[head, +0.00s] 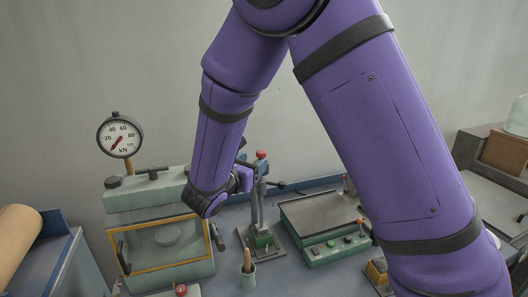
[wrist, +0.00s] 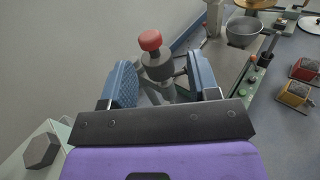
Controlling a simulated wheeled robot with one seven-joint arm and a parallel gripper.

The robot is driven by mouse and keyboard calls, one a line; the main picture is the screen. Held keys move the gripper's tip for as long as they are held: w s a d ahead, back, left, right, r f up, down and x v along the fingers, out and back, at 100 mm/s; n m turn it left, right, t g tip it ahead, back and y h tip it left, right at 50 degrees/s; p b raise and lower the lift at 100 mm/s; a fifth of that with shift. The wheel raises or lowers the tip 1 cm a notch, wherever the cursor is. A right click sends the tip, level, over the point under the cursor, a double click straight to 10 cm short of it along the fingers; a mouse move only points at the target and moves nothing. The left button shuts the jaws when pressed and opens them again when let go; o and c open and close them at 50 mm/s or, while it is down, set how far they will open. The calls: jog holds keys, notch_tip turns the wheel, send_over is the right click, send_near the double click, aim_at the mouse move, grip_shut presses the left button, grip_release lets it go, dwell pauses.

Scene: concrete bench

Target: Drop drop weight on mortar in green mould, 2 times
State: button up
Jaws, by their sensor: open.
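The drop weight (wrist: 157,66) is a grey cylinder with a red knob (wrist: 150,40) on top. It sits on an upright stand, and its red knob shows in the head view (head: 261,154). My gripper (wrist: 160,72) is open, with its blue fingers on either side of the weight. In the head view my gripper (head: 245,178) is beside the upper part of the stand, partly hidden by my own wrist. The green mould (head: 262,241) is at the foot of the stand. It is hidden in the wrist view, and the mortar inside cannot be made out.
A press with a round dial gauge (head: 119,136) and a yellow-framed front (head: 165,243) stands left. A cup with a brush (head: 248,275) is in front of the stand. A grey-topped device (head: 320,212) is to the right. Red (wrist: 305,69) and yellow (wrist: 295,93) moulds lie further right.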

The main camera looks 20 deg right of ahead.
jog(key=shift+n+t, duration=0.6)
jog(key=shift+n, duration=0.2)
jog(key=x, duration=0.9)
jog(key=shift+w+a+f, duration=0.1)
jog(key=shift+w+f, duration=0.2)
jog(key=shift+w, duration=0.35)
